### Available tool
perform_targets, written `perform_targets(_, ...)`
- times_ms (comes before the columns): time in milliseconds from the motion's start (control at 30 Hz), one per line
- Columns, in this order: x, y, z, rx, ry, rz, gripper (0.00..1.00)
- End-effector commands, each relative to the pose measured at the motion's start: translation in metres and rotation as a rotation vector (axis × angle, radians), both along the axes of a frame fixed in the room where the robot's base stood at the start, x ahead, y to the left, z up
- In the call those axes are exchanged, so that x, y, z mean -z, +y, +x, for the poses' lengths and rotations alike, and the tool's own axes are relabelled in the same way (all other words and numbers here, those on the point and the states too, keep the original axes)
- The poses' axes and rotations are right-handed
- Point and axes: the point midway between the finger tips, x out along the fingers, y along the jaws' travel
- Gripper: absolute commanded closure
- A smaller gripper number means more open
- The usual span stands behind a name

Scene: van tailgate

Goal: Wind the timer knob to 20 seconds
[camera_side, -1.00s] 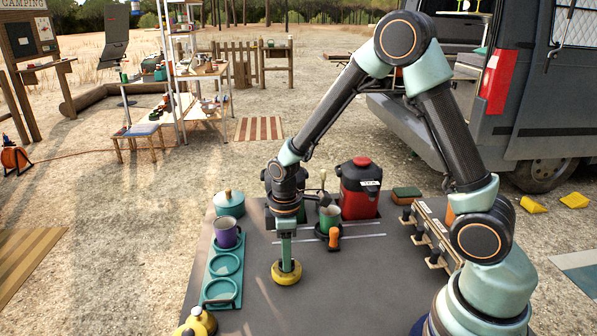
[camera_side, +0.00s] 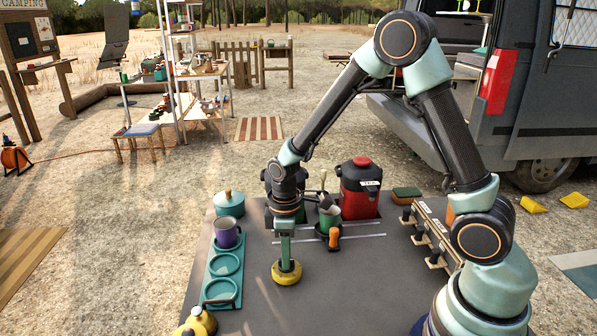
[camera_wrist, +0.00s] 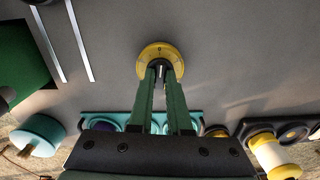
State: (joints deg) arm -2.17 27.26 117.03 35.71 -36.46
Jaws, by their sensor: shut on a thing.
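The timer is a round yellow disc (camera_side: 286,273) on the dark grey table (camera_side: 330,290), left of the table's middle. It also shows in the wrist view (camera_wrist: 144,62), with a dark centre and fine marks on its yellow ring. My gripper (camera_side: 286,266) reaches straight down onto it from above. In the wrist view my gripper (camera_wrist: 161,70) has its two green fingers close together at the disc's centre, shut on the knob. The fingers hide most of the knob, and the dial setting is too small to read.
A teal tray (camera_side: 238,262) with a purple mug (camera_side: 227,232) stands to the left. A teal pot (camera_side: 229,203), a red jug (camera_side: 360,190) and an orange-handled thing (camera_side: 334,237) stand behind. A rack with black knobs (camera_side: 432,240) is at right. The table right of the timer is clear.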

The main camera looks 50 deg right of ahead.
Motion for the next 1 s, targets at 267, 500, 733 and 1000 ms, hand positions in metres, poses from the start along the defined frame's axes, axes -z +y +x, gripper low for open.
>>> perform_targets(267,-0.0002,0.0000,0.0001,0.101,0.000,0.000,0.93)
perform_targets(500,-0.0002,0.0000,0.0001,0.160,0.000,0.000,0.93)
perform_targets(733,-0.0002,0.0000,0.0001,0.308,0.000,0.000,0.93)
perform_targets(1000,-0.0002,0.0000,0.0002,0.322,-0.001,0.001,0.93)
